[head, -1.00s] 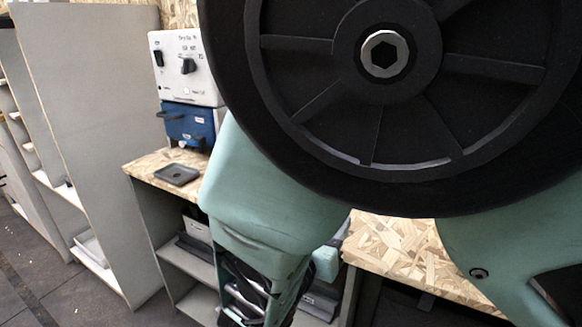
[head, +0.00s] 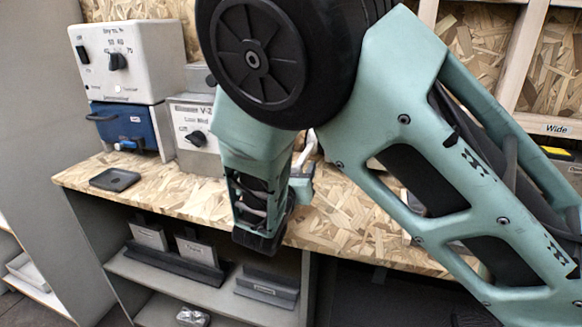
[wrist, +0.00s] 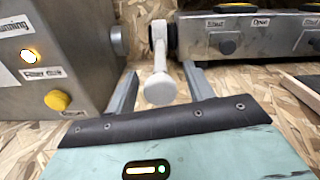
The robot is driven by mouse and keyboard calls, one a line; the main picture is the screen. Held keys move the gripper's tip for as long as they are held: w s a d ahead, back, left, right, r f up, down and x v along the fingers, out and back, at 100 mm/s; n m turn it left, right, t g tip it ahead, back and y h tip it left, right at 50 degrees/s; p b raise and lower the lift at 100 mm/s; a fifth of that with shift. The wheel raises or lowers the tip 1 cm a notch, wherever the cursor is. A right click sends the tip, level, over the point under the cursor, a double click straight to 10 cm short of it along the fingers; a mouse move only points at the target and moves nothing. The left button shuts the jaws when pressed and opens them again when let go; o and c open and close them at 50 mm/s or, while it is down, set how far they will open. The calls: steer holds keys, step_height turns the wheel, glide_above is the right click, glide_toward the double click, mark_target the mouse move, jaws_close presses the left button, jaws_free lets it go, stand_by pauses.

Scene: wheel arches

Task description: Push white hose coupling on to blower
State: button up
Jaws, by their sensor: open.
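A white coupling (wrist: 159,88), with an upright stem and rounded lower end, is in the middle of the wrist view, beside a dark round port on the metal unit to its right. My gripper (wrist: 160,70) is open, with one finger on each side of the coupling; contact is not clear. A grey metal box (wrist: 50,75) at left, likely the blower, has a round outlet (wrist: 118,40) facing the coupling, with a gap between. In the head view, a grey box (head: 190,150) has a label resembling "Blower V-2"; my arm hides most of the gripper area.
A metal unit (wrist: 245,45) with "Shut" and "Open" labels stands right of the coupling. A white control box (head: 140,55) sits on a blue box (head: 128,128). A black tray (head: 115,179) lies on the chipboard bench (head: 345,215). Shelves below hold grey parts.

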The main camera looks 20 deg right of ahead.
steer(key=shift+w+d, duration=0.4)
steer(key=shift+w, duration=0.15)
jaws_close()
steer(key=shift+w+a+r, duration=0.1)
steer(key=shift+w+a, duration=0.1)
steer(key=shift+a, duration=0.05)
steer(key=shift+w+a+p, duration=0.55)
steer(key=shift+w+a, duration=0.25)
steer(key=shift+a, duration=0.35)
steer(key=shift+w+a+p, duration=0.55)
steer(key=shift+w+a, duration=0.25)
steer(key=shift+a, duration=0.35)
jaws_free()
steer(key=shift+a, duration=0.1)
steer(key=v, duration=1.7)
steer(key=shift+s, duration=0.15)
